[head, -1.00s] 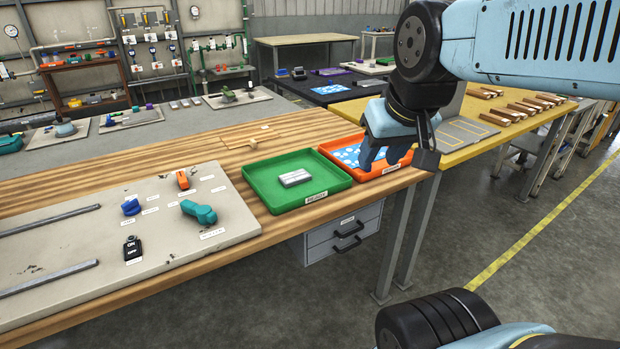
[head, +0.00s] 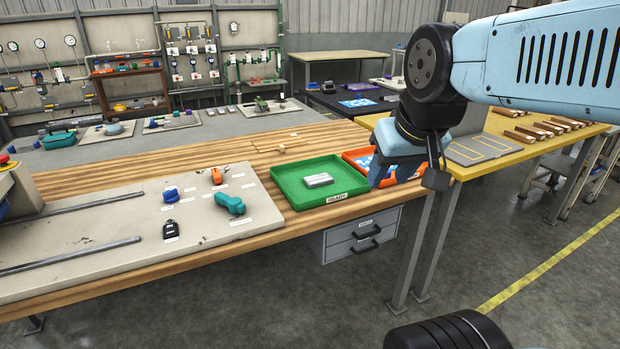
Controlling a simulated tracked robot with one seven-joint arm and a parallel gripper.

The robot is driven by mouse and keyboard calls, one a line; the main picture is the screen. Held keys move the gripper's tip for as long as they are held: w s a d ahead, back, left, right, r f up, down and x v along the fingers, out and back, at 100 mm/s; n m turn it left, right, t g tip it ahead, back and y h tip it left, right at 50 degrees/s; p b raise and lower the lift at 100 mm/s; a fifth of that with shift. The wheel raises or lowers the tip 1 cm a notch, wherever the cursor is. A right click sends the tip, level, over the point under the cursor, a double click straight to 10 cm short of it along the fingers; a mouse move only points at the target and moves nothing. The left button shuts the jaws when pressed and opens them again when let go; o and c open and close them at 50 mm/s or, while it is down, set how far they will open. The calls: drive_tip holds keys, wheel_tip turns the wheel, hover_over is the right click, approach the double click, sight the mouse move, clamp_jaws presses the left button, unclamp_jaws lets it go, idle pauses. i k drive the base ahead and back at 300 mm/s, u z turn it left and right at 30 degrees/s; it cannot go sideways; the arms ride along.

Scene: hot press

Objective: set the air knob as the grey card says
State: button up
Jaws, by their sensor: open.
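A pale panel (head: 110,226) on the wooden bench carries a blue knob (head: 171,194), an orange control (head: 216,177), a teal handle (head: 231,203) and a black switch (head: 170,229). Small white labels lie beside them, too small to read. I cannot tell which control is the air knob, and I cannot make out a grey card. My gripper (head: 388,176) is open and empty. It hangs over the bench's right end, in front of the orange tray and well to the right of the panel controls.
A green tray (head: 280,183) labelled READY holds a grey block (head: 318,180). An orange tray (head: 352,157) is partly hidden by my gripper. Part of a machine with a red button (head: 4,159) stands at the left edge. A drawer unit (head: 350,234) hangs under the bench.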

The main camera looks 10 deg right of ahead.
sight(172, 195)
drive_tip(key=u, duration=0.05)
drive_tip(key=i, duration=1.4)
drive_tip(key=u, duration=0.15)
